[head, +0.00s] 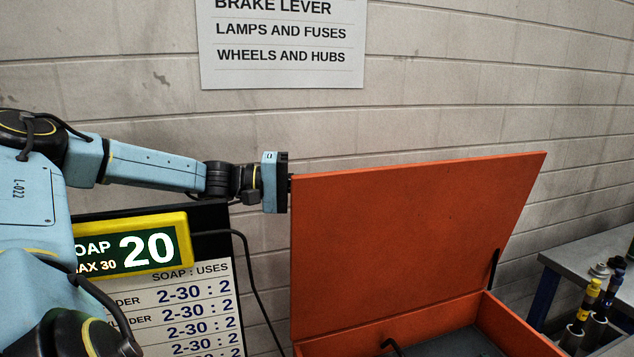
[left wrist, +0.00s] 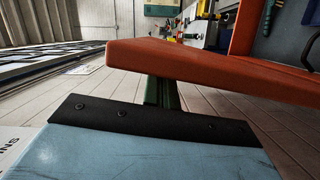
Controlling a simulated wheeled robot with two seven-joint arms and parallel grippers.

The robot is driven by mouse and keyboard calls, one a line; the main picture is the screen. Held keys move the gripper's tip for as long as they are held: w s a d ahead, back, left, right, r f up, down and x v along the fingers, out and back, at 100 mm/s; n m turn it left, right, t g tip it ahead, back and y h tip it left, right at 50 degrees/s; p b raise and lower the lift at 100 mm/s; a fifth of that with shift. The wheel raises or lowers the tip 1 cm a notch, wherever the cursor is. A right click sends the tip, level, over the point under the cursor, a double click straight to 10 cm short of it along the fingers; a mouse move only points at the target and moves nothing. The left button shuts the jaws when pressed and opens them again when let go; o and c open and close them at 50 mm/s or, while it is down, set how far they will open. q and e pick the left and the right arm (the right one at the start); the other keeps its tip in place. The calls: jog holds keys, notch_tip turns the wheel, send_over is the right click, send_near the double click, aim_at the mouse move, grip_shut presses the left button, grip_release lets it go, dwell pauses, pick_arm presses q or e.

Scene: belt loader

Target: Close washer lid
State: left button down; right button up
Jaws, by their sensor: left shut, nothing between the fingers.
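The washer lid (head: 410,235) is a flat orange panel, standing open and leaning back above the orange washer body (head: 500,325) in the head view. My left gripper (head: 289,183) is at the lid's upper left edge, its arm coming in from the left. It is shut with nothing in it. In the left wrist view the lid's edge (left wrist: 200,68) crosses in front of the dark fingers (left wrist: 163,92) and hides their tips. I cannot tell whether they touch the lid. My right gripper is not in view.
A soap display (head: 140,248) with a yellow frame and a chart (head: 190,310) stand left of the washer. A dark support strut (head: 494,268) is at the lid's right side. A grey bench (head: 580,262) with bottles (head: 582,312) stands at right. A block wall (head: 450,80) is behind.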

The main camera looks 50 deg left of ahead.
aim_at(326, 199)
pick_arm(q)
jog(key=shift+s+d+f, duration=0.1)
jog(key=shift+d, duration=0.1)
jog(key=shift+s+d+f+b, duration=0.15)
jog(key=shift+d+b, duration=0.35)
jog(key=d+b, duration=0.1)
jog(key=s+d, duration=0.1)
jog(key=d+m+b, duration=0.1)
jog(key=shift+s+d+f+b, duration=0.2)
jog(key=shift+f+b, duration=0.1)
jog(key=shift+f, duration=0.05)
jog(key=shift+s+d, duration=0.25)
jog(key=shift+d, duration=0.2)
jog(key=shift+a+r, duration=0.1)
jog(key=shift+a, duration=0.05)
